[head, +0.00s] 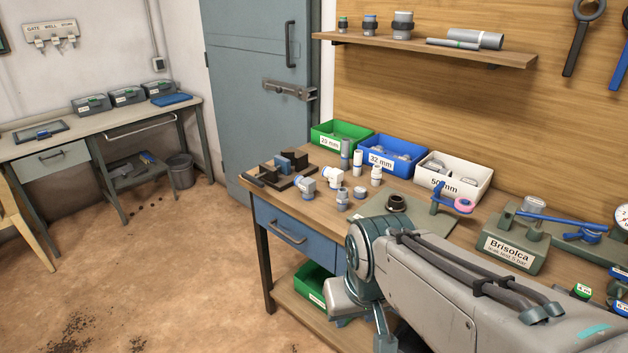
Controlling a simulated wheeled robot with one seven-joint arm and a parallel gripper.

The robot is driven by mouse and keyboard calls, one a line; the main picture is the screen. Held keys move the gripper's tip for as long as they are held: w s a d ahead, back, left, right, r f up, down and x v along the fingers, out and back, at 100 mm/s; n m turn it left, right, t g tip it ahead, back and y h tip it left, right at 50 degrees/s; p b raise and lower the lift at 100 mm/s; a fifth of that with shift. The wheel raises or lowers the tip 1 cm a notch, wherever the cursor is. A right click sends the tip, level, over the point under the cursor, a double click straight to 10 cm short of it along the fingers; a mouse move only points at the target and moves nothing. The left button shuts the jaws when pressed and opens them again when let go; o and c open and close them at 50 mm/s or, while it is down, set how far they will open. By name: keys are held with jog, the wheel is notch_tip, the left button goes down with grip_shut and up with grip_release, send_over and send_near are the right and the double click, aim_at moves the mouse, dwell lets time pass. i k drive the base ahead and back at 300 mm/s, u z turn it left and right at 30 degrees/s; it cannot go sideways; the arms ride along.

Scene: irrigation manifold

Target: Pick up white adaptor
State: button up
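Several small fittings stand on the wooden workbench, and I cannot tell for certain which one is the white adaptor. A short white cylindrical fitting (376,174) stands in front of the blue bin. A white fitting with a blue band (357,163) stands just left of it. A white branched fitting (333,177) and a white fitting with a blue-grey collar (304,186) stand further left. My arm crosses the lower right of the view, over the bench's front edge. The fingers of my gripper do not show.
Green (341,132), blue (390,160) and white (452,180) bins line the back of the bench. A dark block fixture (283,168) is at the left end. A grey plate with a black ring (396,202) and a test stand (515,250) lie to the right.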

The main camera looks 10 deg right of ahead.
aim_at(375, 174)
jog(key=u, duration=0.6)
jog(key=k, duration=0.85)
jog(key=u, duration=0.65)
jog(key=i, duration=1.25)
jog(key=z, duration=0.55)
jog(key=i, duration=1.2)
jog(key=z, duration=1.6)
jog(key=i, duration=0.55)
jog(key=z, duration=0.55)
